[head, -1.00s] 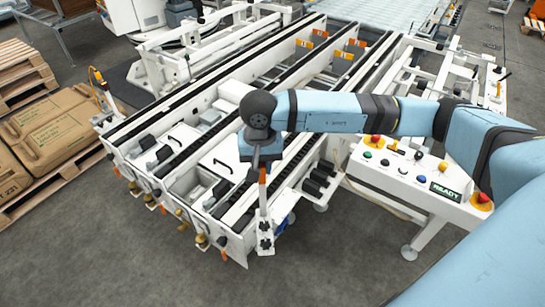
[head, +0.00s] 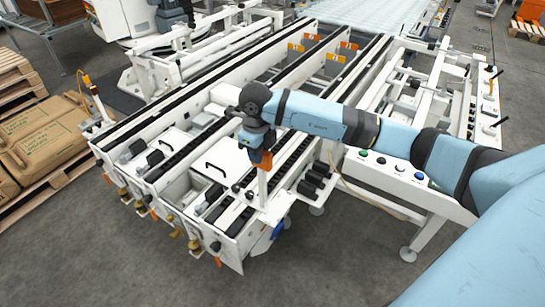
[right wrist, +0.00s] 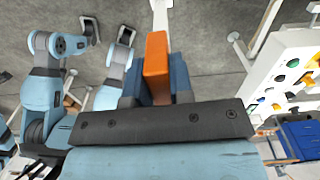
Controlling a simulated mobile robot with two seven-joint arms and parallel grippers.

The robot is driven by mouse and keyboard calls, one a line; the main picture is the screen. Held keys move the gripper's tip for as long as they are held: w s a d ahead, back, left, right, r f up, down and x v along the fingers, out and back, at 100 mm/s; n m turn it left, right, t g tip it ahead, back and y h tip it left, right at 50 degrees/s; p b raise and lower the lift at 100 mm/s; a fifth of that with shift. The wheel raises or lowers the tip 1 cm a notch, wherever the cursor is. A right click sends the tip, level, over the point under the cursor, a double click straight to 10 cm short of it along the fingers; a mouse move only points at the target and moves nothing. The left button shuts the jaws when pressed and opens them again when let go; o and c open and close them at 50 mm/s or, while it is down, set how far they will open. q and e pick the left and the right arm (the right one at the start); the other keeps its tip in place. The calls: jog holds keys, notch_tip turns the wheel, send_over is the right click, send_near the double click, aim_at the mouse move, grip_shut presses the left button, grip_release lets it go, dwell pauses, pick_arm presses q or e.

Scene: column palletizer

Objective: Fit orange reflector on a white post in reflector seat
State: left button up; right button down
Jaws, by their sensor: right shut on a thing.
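My right gripper (head: 262,158) is shut on the orange reflector (head: 264,161), above the near right corner of the white conveyor frame. In the right wrist view the orange reflector (right wrist: 157,66) sits between the two blue-grey fingers, with the white post (right wrist: 160,18) extending beyond it. In the head view the white post (head: 263,186) hangs down upright from the gripper. Its lower end is over or against the frame corner; I cannot tell whether it touches. I cannot make out the reflector seat clearly. My left gripper is not in the head view.
The white conveyor frame (head: 150,120) with dark rails fills the middle. A control panel (head: 385,172) with buttons stands right of it, partly behind my right arm. Brown sacks (head: 45,130) lie on a pallet at left. The floor in front is clear.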

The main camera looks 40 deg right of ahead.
pick_arm(q)
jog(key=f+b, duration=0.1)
jog(key=b, duration=0.1)
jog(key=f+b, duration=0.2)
jog(key=b, duration=0.1)
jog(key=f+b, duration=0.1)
jog(key=b, duration=0.2)
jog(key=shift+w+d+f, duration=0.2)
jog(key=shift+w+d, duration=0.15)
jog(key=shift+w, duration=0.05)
pick_arm(e)
jog(key=w+d+f+m, duration=0.1)
jog(key=d+f+m, duration=0.2)
jog(key=f+m, duration=0.3)
jog(key=w+d+f+m, duration=0.1)
jog(key=d+f+m, duration=0.2)
jog(key=m, duration=0.9)
notch_tip(320, 180, down, 4)
jog(key=shift+r+m, duration=0.1)
jog(key=shift+m, duration=0.2)
jog(key=shift+w+r, duration=0.1)
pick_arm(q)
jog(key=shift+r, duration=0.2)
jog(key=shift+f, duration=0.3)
pick_arm(e)
jog(key=shift+f, duration=1.1)
jog(key=c, duration=0.9)
grip_release()
